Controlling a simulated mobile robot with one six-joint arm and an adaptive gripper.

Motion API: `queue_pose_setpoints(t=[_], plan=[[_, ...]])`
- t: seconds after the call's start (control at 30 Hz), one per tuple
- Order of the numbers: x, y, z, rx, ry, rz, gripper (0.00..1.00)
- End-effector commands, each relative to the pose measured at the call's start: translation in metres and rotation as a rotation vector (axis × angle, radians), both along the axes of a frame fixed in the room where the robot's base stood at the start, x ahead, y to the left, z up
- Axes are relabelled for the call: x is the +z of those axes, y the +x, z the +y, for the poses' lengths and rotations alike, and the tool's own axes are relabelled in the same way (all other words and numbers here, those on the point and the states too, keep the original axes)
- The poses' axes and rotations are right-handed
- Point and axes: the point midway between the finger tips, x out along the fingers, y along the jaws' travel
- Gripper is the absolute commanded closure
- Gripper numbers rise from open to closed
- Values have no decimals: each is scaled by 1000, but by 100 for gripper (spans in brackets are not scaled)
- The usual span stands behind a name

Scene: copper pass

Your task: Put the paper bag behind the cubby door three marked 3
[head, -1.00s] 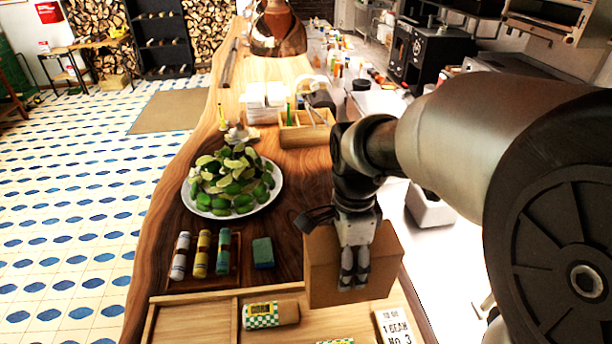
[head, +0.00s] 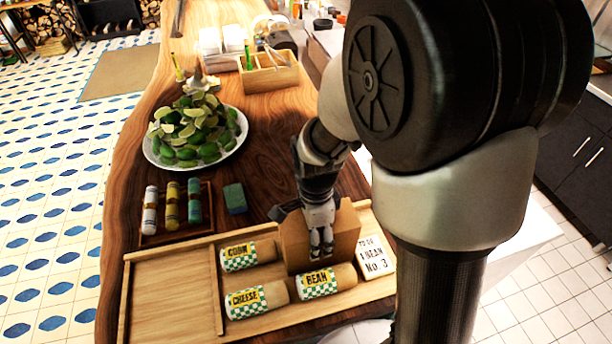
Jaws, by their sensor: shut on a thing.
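The brown paper bag (head: 345,229) is upright at the back right part of the wooden tray (head: 172,299). My gripper (head: 321,252) points down over the near side of the bag and is shut on it, hiding part of that side. I cannot tell whether the bag's base touches the tray. A white ticket (head: 375,258) reading "TO GO 1 BEAN No. 3" lies just right of the bag. The cubby door marked 3 is not in view.
Wrapped rolls labelled corn (head: 247,255), cheese (head: 256,299) and bean (head: 326,281) lie in the tray near the bag. A plate of limes (head: 197,131), a bottle rack (head: 206,207), a sponge (head: 235,198) and a wooden caddy (head: 270,77) stand behind.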

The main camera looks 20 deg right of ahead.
Motion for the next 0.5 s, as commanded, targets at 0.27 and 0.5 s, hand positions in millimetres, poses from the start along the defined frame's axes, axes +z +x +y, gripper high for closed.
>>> queue_pose_setpoints(t=[0.27,0.5], plan=[[-3,0,0,0,0,0,60],[-4,0,0,0,0,0,23]])
